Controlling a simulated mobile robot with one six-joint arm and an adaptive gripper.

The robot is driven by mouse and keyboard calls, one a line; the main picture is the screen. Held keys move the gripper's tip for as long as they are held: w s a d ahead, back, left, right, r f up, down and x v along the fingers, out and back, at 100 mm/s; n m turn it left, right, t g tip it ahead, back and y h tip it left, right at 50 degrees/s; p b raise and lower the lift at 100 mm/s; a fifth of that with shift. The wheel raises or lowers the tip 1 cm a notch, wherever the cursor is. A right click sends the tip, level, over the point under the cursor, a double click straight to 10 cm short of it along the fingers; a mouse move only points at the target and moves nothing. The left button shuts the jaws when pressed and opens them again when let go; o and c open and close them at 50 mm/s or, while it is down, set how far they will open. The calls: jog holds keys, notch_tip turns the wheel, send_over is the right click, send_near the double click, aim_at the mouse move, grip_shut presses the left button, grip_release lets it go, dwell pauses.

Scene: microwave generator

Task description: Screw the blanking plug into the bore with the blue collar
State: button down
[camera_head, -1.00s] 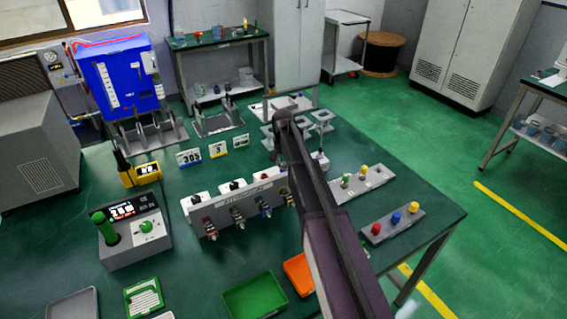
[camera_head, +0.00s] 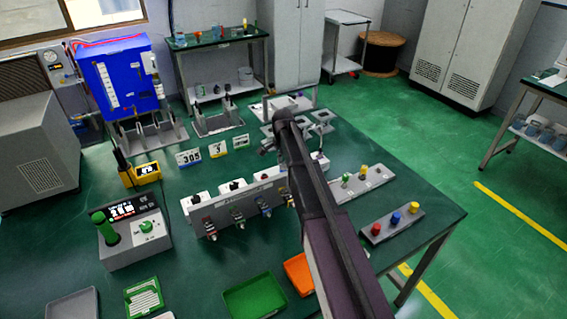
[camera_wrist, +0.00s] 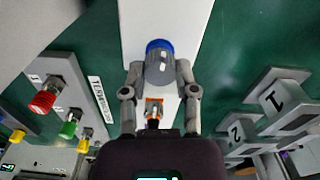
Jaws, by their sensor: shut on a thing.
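In the wrist view, my gripper (camera_wrist: 159,74) is shut on a grey rounded piece (camera_wrist: 158,70), apparently the blanking plug. A blue ring (camera_wrist: 159,46), apparently the blue collar, shows at the far end of that piece, in front of a white surface (camera_wrist: 165,18). The grey piece and the ring look in line, but I cannot tell whether the plug is inside the bore. An orange part (camera_wrist: 153,106) shows between the fingers nearer the palm. In the head view, my arm hides the gripper and the plug.
A grey block with several coloured valves (camera_head: 236,205) stands left of my arm. Coloured-knob strips (camera_head: 392,224) lie to the right. A green tray (camera_head: 254,296) and an orange tray (camera_head: 298,272) lie in front. A red knob (camera_wrist: 42,101) shows left in the wrist view.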

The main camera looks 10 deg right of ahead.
jog(key=shift+c, duration=1.8)
grip_release()
jog(key=shift+n, duration=0.4)
